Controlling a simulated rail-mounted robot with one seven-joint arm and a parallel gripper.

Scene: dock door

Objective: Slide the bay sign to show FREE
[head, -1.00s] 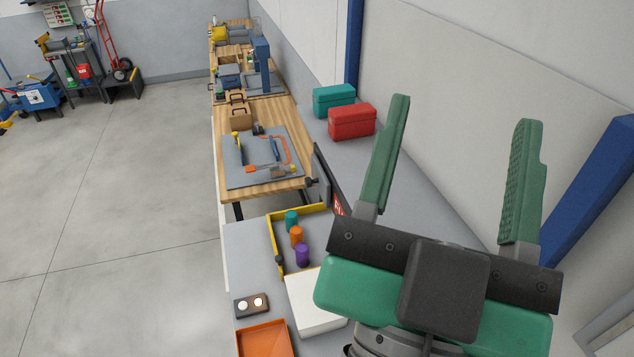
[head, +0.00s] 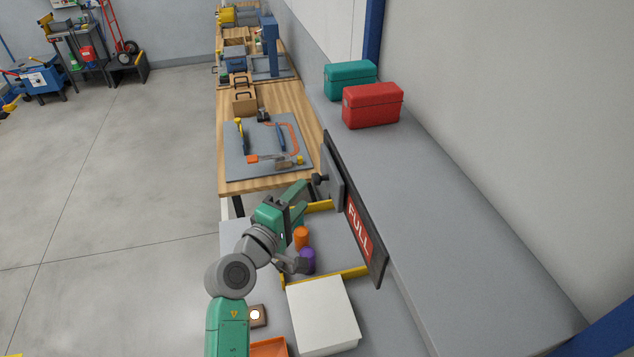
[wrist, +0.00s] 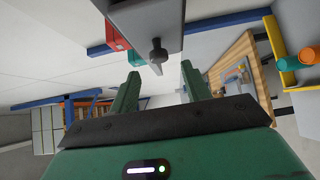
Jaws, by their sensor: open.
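The bay sign (head: 376,245) is a dark upright frame on the bench, with a red panel reading FULL (head: 358,227) showing at its near end. A grey sliding plate (head: 333,166) covers the far end and carries a dark knob (head: 320,180). In the wrist view the knob (wrist: 157,54) stands out from the grey plate (wrist: 146,20), between and just beyond the finger tips. My gripper (head: 303,225) is open and empty, left of the sign, its green fingers (wrist: 159,72) apart. I cannot tell its exact distance to the knob.
Below the sign, a yellow-edged tray (head: 348,274) holds an orange cylinder (head: 301,237) and a purple cylinder (head: 308,260). A white box (head: 322,313) stands nearer. Red (head: 372,105) and teal (head: 349,80) boxes stand on the grey ledge (head: 440,200) behind, otherwise clear.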

